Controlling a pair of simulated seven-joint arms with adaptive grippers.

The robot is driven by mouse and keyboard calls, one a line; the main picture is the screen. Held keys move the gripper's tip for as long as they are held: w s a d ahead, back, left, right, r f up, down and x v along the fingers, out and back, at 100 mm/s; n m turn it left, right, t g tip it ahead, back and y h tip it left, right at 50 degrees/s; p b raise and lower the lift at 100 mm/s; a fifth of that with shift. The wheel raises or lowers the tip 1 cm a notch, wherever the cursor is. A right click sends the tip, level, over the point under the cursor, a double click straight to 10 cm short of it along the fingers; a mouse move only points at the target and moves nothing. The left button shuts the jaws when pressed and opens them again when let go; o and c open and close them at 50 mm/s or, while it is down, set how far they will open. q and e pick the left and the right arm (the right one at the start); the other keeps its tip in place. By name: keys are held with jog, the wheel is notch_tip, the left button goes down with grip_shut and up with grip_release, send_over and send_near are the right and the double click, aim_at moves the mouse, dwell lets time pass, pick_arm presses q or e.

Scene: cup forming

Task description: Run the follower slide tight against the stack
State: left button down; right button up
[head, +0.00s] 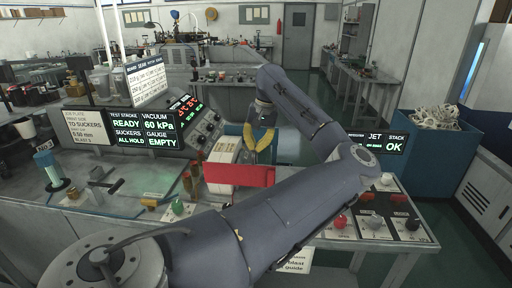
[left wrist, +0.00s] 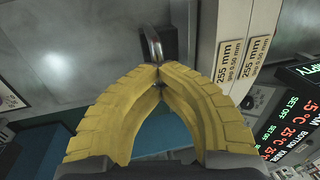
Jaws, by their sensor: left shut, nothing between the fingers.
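My left gripper (head: 262,148) has yellow fingers, reaching down behind the red block at mid-scene. In the left wrist view its fingertips (left wrist: 158,72) meet and hold nothing. A shiny metal peg or handle (left wrist: 153,44) stands just beyond the tips, on a dark plate; I cannot tell whether the tips touch it or whether it belongs to the follower slide. Pale upright blocks (head: 223,150) stand left of the gripper; in the wrist view pale bars with 255 mm labels (left wrist: 229,62) lie right of the fingers. I cannot single out the stack or follower for certain.
A red block (head: 240,174) stands in front of the gripper. A dark control panel (head: 200,130) with lit displays is to the left. A button panel (head: 372,215) and a blue bin (head: 437,155) are on the right. My forearm covers the bench front.

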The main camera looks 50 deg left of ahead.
pick_arm(q)
jog(key=shift+s+a+f, duration=0.15)
jog(key=shift+s+f, duration=0.05)
jog(key=shift+s, duration=0.05)
jog(key=c, duration=2.1)
grip_release()
jog(key=shift+c, duration=0.2)
jog(key=o, duration=0.7)
jog(key=shift+r, duration=0.1)
jog(key=r, duration=0.4)
jog(key=w+d+r, duration=0.1)
jog(key=r, duration=0.6)
jog(key=shift+w+d+r, duration=0.3)
jog(key=shift+w+r, duration=0.05)
jog(key=shift+r, duration=0.05)
